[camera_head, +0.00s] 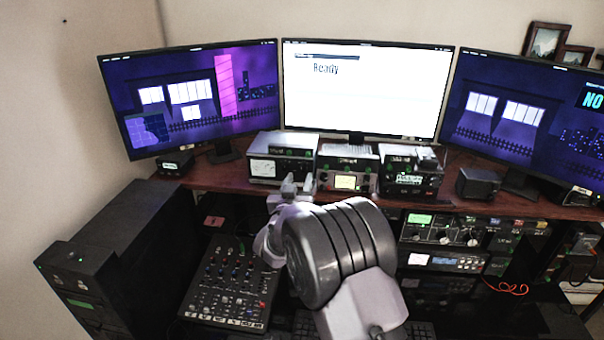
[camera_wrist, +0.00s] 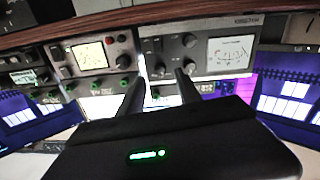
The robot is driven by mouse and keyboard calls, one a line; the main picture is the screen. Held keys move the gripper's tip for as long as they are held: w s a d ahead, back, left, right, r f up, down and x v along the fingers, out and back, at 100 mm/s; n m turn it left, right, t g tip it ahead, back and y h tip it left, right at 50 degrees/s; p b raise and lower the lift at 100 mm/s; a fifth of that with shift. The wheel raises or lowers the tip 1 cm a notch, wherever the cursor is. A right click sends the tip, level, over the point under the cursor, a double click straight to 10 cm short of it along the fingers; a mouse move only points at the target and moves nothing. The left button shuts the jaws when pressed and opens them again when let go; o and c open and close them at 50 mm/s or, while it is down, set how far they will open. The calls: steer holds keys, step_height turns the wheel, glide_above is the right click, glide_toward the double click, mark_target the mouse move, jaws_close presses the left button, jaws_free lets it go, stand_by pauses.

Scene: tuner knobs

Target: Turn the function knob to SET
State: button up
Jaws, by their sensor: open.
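The silver tuner (camera_head: 283,165) with a white needle meter stands on the desk's shelf in the head view. In the wrist view, which is upside down, its front (camera_wrist: 215,45) shows a meter at right and several dark knobs at left. The labels are too small to read, so I cannot tell which knob is the function knob or where it points. My gripper (camera_head: 297,184) is in front of the tuner's right side. In the wrist view my gripper (camera_wrist: 160,80) is open and empty, its fingertips pointing at the knob area. I see no contact.
A radio with a yellow display (camera_head: 345,182) stands close beside the tuner, with another dark unit (camera_head: 411,180) further right. A mixer (camera_head: 232,285) lies below the shelf (camera_head: 220,178). Three monitors stand behind; the middle monitor (camera_head: 365,95) reads "Ready".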

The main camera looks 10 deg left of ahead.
mark_target(303, 170)
steer(key=shift+w+d, duration=0.15)
steer(key=shift+w, duration=1.75)
jaws_close()
steer(key=shift+b, duration=0.4)
steer(key=m+b, duration=0.1)
steer(key=b, duration=0.1)
steer(key=m+b, duration=0.1)
steer(key=b, duration=0.1)
steer(key=shift+f+m, duration=0.25)
steer(key=shift+m, duration=0.05)
steer(key=m+b, duration=0.2)
steer(key=b, duration=0.2)
steer(key=shift+m, duration=0.4)
steer(key=shift+r+m+b, duration=0.25)
steer(key=shift+m+b, duration=0.75)
steer(key=shift+b, duration=0.2)
